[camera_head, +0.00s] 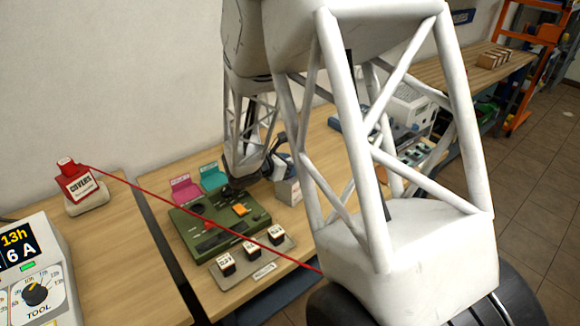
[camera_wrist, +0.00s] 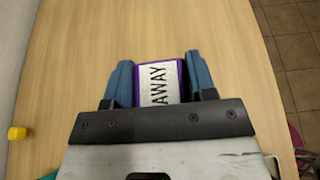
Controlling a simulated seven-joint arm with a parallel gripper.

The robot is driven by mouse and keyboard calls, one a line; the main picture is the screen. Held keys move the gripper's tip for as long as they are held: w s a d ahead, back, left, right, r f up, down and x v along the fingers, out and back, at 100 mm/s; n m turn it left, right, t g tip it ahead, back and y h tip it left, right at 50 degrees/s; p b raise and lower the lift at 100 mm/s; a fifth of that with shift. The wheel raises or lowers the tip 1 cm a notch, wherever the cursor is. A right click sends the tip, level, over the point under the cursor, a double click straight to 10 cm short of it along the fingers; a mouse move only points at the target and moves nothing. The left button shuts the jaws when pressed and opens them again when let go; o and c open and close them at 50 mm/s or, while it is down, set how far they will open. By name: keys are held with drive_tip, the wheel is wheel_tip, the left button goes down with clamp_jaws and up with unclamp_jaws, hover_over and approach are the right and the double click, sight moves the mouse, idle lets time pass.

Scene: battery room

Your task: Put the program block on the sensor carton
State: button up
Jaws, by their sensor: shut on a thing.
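My gripper (camera_wrist: 158,85) is shut on a purple block with a white label reading AWAY (camera_wrist: 158,84), one blue finger on each side. I take it as the program block. Bare wooden table shows beyond it in the wrist view. In the head view my gripper (camera_head: 268,160) is near the back of the table, by a small pale carton (camera_head: 290,191). Its print is too small to read, so I cannot tell if it is the sensor carton. My gripper partly hides it, and I cannot tell whether they touch.
A green panel (camera_head: 185,226) with pink (camera_head: 184,188) and teal (camera_head: 213,178) cards behind stands left of the carton. A tray (camera_head: 238,284) holds three blocks. A red cord from a COVERS block (camera_head: 78,184) crosses in front. A yellow object (camera_wrist: 17,133) shows in the wrist view.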

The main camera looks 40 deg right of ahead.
drive_tip(key=shift+f, duration=0.45)
drive_tip(key=shift+f, duration=0.2)
drive_tip(key=o, duration=0.9)
drive_tip(key=shift+o, duration=0.2)
drive_tip(key=shift+r, duration=0.2)
drive_tip(key=v, duration=1.2)
